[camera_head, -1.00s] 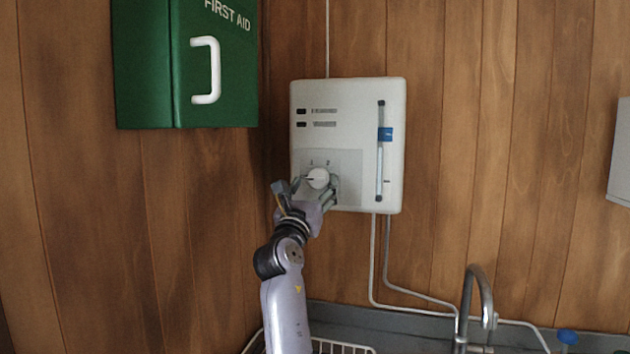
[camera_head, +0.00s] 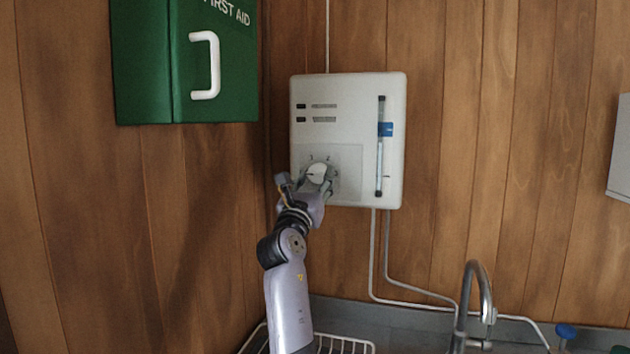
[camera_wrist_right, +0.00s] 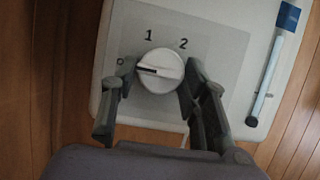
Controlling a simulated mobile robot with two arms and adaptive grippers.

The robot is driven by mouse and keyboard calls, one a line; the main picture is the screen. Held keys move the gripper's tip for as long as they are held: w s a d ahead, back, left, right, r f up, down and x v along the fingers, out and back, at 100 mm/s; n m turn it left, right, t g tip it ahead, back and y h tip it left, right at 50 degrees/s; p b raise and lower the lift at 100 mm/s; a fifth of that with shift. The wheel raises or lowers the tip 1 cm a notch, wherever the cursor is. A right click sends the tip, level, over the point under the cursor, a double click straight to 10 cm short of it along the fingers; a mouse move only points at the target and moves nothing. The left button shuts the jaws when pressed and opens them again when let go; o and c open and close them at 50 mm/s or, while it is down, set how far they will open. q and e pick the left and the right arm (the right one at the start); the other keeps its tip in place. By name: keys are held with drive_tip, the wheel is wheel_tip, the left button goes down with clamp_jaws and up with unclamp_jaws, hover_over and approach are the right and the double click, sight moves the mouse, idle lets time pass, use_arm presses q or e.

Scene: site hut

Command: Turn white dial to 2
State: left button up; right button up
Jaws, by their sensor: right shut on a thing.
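The white dial (camera_head: 317,173) sits low on the front of a white wall box (camera_head: 350,88). My left gripper is not in view.
A green first aid cabinet (camera_head: 151,62) hangs at the upper left. A slider with a blue tab (camera_head: 385,129) is on the box's right side. Pipes run down to a sink area with a tap (camera_head: 478,290) and a wire rack (camera_head: 342,345).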

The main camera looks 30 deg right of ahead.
drive_tip(key=shift+c, duration=1.3)
